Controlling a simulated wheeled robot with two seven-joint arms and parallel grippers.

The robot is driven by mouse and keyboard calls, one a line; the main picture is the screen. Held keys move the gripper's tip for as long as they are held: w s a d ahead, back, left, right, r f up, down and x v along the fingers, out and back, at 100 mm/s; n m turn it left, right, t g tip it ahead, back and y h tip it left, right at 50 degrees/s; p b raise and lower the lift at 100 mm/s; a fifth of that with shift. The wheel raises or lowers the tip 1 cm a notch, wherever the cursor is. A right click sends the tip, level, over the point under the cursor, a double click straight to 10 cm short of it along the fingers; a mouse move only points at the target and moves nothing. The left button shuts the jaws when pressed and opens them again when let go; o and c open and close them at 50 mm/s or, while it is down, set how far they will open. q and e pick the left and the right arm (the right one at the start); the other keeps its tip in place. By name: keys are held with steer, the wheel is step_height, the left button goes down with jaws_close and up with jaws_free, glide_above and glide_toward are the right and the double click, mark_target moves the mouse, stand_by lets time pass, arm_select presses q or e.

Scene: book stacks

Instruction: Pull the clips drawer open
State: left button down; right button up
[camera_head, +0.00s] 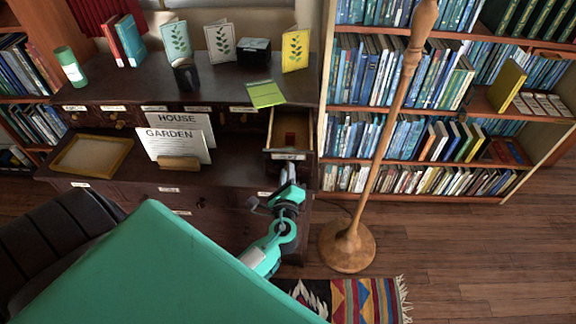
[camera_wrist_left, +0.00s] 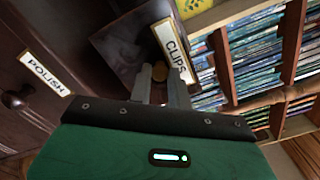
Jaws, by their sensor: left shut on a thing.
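The clips drawer (camera_head: 287,155) is a small drawer at the right end of the dark desk's upper row, and it stands pulled out, with its inside and a small reddish item (camera_head: 290,138) showing. In the left wrist view its white label reads CLIPS (camera_wrist_left: 175,50). My left gripper (camera_head: 289,176) is at the drawer's front, its fingers (camera_wrist_left: 156,82) shut around the round brass-coloured knob (camera_wrist_left: 160,72). My right gripper is in neither view.
A wooden lamp stand (camera_head: 347,245) stands just right of the drawer, in front of bookshelves (camera_head: 400,140). A green booklet (camera_head: 266,94) lies on the desk top near the drawer. A HOUSE GARDEN sign (camera_head: 176,145) and a shallow tray (camera_head: 62,168) are left. A POLISH drawer (camera_wrist_left: 46,73) is below.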

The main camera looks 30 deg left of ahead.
arm_select(q)
steer(key=shift+s+d, duration=0.1)
steer(key=shift+s, duration=0.1)
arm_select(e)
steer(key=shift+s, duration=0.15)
arm_select(q)
steer(key=c, duration=1.3)
jaws_free()
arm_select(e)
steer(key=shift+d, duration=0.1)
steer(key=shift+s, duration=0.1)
arm_select(q)
steer(key=b+v, duration=0.3)
steer(key=v, duration=1.1)
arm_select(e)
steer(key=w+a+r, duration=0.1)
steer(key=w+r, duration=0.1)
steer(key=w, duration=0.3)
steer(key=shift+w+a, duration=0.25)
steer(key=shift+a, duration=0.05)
